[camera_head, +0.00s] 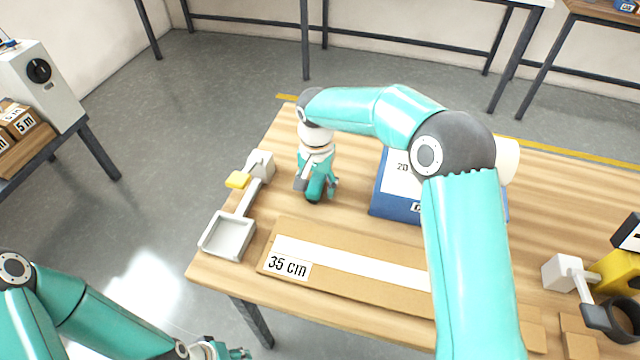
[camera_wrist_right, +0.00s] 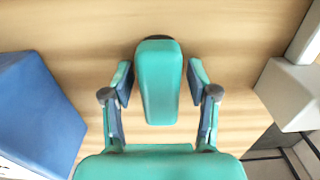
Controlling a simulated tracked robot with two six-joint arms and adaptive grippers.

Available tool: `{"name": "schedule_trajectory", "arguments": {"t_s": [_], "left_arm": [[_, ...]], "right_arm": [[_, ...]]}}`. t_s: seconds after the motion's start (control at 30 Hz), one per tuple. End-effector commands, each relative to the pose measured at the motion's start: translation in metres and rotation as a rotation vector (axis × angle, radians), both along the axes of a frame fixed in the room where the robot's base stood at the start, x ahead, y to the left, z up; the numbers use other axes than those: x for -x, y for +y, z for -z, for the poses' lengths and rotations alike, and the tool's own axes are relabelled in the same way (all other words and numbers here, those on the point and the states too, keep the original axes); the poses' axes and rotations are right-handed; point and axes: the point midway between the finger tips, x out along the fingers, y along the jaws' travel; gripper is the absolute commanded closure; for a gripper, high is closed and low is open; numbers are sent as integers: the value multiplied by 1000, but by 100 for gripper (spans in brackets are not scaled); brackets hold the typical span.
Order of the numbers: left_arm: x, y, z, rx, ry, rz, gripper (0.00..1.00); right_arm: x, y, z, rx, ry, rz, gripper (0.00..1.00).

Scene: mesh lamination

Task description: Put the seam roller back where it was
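A teal piece with a dark end, which appears to be the seam roller (camera_wrist_right: 158,85), is in the middle of the right wrist view. Its wider, dark-edged end is at the top there. My right gripper (camera_head: 317,190) is low over the back left of the table, pointing down. In the right wrist view its fingers (camera_wrist_right: 160,88) stand on both sides of the teal piece with a narrow gap on each side. In the head view the piece blends with the teal fingers. My left gripper (camera_head: 228,352) is at the bottom edge, clear of the table, its fingers small and partly cut off.
A brown board (camera_head: 340,297) with a white strip and "35 cm" label lies in front. A grey tray (camera_head: 226,236), yellow piece (camera_head: 238,180) and grey block (camera_head: 261,166) are left. A blue box (camera_head: 393,203) stands right of the gripper, partly behind my arm. Bare wood surrounds the gripper.

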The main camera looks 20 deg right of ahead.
Motion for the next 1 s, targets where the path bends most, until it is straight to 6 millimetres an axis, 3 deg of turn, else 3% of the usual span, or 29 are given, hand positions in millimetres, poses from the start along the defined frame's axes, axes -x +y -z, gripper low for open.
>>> {"name": "schedule_trajectory", "arguments": {"t_s": [0.37,0.8,1.0], "left_arm": [[0,0,-1,0,0,0,60],[0,0,-2,0,0,0,60],[0,0,-4,0,0,0,60]], "right_arm": [[-1,0,-12,0,-4,1,41],[-1,0,-95,-1,-6,1,41],[0,-1,-118,0,-1,2,41]]}}
